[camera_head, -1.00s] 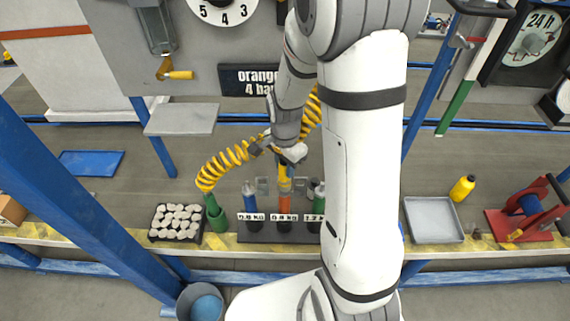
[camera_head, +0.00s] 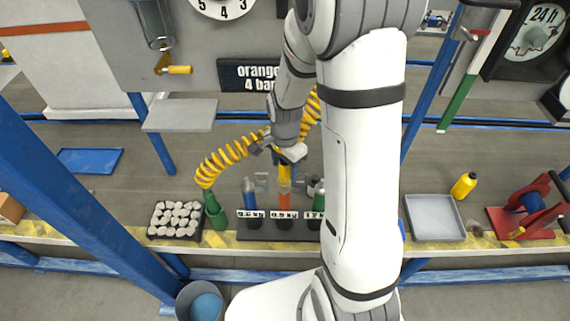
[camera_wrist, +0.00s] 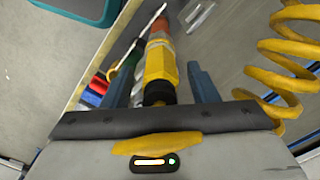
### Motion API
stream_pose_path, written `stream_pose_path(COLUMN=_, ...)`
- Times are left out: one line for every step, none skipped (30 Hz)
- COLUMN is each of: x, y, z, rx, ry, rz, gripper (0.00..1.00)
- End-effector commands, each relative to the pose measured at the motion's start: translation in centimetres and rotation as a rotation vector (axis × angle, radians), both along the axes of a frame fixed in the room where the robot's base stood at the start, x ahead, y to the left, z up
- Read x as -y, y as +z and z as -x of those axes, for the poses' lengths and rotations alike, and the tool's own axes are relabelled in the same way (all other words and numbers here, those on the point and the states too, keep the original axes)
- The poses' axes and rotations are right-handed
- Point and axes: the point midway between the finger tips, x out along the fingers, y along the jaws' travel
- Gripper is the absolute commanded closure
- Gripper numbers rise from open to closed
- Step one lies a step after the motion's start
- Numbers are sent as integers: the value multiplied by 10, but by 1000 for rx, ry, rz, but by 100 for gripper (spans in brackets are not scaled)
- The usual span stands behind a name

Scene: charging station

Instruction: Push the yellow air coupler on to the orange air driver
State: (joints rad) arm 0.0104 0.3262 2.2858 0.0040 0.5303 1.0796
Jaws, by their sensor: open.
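The yellow air coupler (camera_wrist: 158,66) stands between the two blue fingers of my gripper (camera_wrist: 160,78) in the wrist view, with visible space beside each finger. My gripper is open around it. The orange air driver (camera_wrist: 160,24) lies in line beyond the coupler, with a pale metallic ring where they meet; I cannot tell how far the coupler is seated. In the head view the coupler (camera_head: 284,174) is upright just above the orange driver (camera_head: 284,202), which stands in the middle of the labelled rack (camera_head: 265,236). My gripper (camera_head: 288,158) is over it, its fingers partly hidden.
A blue driver (camera_head: 249,192) and a green driver (camera_head: 317,200) flank the orange one. A coiled yellow hose (camera_head: 232,153) hangs close to my gripper on the left. A green bottle-shaped item (camera_head: 215,211) and a black tray (camera_head: 152,231) stand left; a grey tray (camera_head: 434,219) is right.

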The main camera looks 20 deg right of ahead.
Motion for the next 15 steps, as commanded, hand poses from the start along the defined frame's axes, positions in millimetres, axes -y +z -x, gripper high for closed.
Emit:
stream_pose_path(x=0, y=0, z=0, rx=0, ry=0, rz=0, gripper=47)
stream_pose_path(x=0, y=0, z=0, rx=0, ry=0, rz=0, gripper=47)
stream_pose_path(x=0, y=0, z=0, rx=-1, ry=0, rz=0, gripper=47)
stream_pose_path(x=0, y=0, z=0, rx=0, ry=0, rz=0, gripper=47)
stream_pose_path(x=0, y=0, z=0, rx=0, ry=0, rz=0, gripper=47)
stream_pose_path(x=0, y=2, z=0, rx=0, ry=0, rz=0, gripper=47)
stream_pose_path(x=0, y=4, z=0, rx=0, ry=0, rz=0, gripper=47)
stream_pose_path(x=0, y=7, z=0, rx=1, ry=0, rz=0, gripper=47)
stream_pose_path(x=0, y=11, z=-1, rx=2, ry=0, rz=0, gripper=47)
stream_pose_path(x=0, y=16, z=-1, rx=4, ry=0, rz=0, gripper=47)
stream_pose_path(x=0, y=21, z=-1, rx=4, ry=0, rz=0, gripper=47)
stream_pose_path(x=0, y=28, z=-1, rx=6, ry=0, rz=0, gripper=47)
stream_pose_path(x=0, y=34, z=-1, rx=6, ry=0, rz=0, gripper=47)
stream_pose_path(x=0, y=39, z=-1, rx=6, ry=0, rz=0, gripper=47)
stream_pose_path(x=0, y=46, z=-1, rx=6, ry=0, rz=0, gripper=47)
